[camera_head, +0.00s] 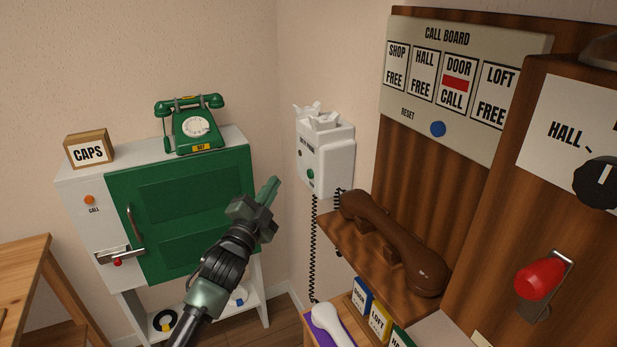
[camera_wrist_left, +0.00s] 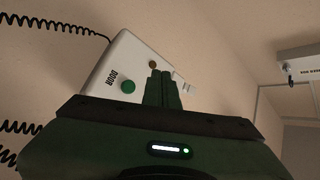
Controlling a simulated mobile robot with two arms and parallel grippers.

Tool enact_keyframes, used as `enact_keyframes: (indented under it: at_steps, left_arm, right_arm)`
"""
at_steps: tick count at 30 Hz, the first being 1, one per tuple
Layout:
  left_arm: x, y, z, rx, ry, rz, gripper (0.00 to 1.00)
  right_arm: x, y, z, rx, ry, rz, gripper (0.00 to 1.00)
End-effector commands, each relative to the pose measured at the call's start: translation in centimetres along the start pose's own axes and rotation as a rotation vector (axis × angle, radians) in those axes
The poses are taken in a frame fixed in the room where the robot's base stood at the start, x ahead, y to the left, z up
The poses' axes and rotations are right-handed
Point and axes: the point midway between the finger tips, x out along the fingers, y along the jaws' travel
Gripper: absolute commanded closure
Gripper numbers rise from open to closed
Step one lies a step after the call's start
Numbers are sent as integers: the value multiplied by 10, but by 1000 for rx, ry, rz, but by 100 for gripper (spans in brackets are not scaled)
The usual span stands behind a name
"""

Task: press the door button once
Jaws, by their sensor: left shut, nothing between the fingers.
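The white door phone (camera_head: 340,163) hangs on the wall near the corner, with an empty cradle on top. Its green button (camera_head: 310,174) is low on its front face. In the left wrist view the phone (camera_wrist_left: 112,62) is tilted and bears the word DOOR; the green button (camera_wrist_left: 127,87) and a small brown one (camera_wrist_left: 152,64) show. My left gripper (camera_head: 272,187) is shut and empty, left of the phone in the head view. In the wrist view its fingertips (camera_wrist_left: 164,73) lie right of the green button. I cannot tell whether they touch the phone. My right gripper is not in view.
The call board (camera_head: 447,66) shows DOOR with a red flag and CALL; the others read FREE. A brown handset (camera_head: 400,250) rests on a wooden shelf. A green-doored cabinet (camera_head: 195,200) carries a green dial phone (camera_head: 196,128). Coiled cords (camera_head: 313,250) hang below the door phone.

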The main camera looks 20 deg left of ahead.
Motion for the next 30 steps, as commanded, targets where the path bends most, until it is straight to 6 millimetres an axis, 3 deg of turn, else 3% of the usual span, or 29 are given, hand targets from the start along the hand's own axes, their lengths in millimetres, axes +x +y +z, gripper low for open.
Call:
enact_keyframes:
  at_steps: [12,30]
  left_arm:
    - [36,26,-25,0,0,-1,100]
    - [40,30,-29,1,0,0,100]
  right_arm:
    - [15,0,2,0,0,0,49]
    - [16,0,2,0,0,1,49]
